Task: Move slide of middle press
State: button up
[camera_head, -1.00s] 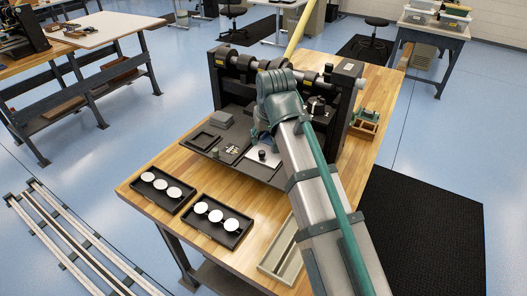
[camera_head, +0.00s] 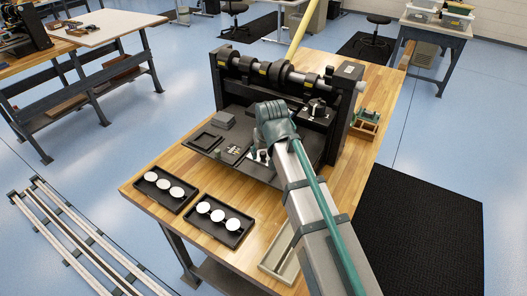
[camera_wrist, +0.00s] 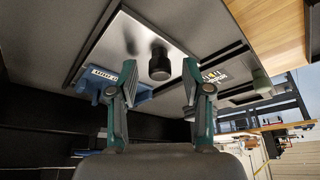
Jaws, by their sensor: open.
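A black press frame (camera_head: 222,88) with a shaft across its top stands on the wooden bench. In the wrist view, a silver slide plate (camera_wrist: 190,48) carries a black knob (camera_wrist: 159,66). My gripper (camera_wrist: 159,84) is open, with one teal finger on each side of the knob and a gap to both. No contact with the knob shows. A blue block (camera_wrist: 88,84) with a white label is beside the left finger. A green knob (camera_wrist: 262,80) is on a neighbouring dark plate to the right. In the head view, my wrist and arm hide most of the slide and my fingers.
Two black trays (camera_head: 182,208) (camera_head: 240,240) with white discs lie at the bench's front left. A grey-green tray (camera_head: 270,262) is partly behind my arm. A wooden box (camera_head: 366,126) with green items stands right of the press. A grey block (camera_head: 223,120) sits on the press base.

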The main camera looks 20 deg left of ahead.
grip_shut()
jog(key=shift+s, duration=0.1)
jog(key=s+a+p, duration=0.1)
jog(key=s+a, duration=0.2)
jog(key=s, duration=0.9)
jog(key=shift+s, duration=0.3)
grip_release()
jog(key=shift+s+a, duration=0.1)
jog(key=shift+s, duration=0.05)
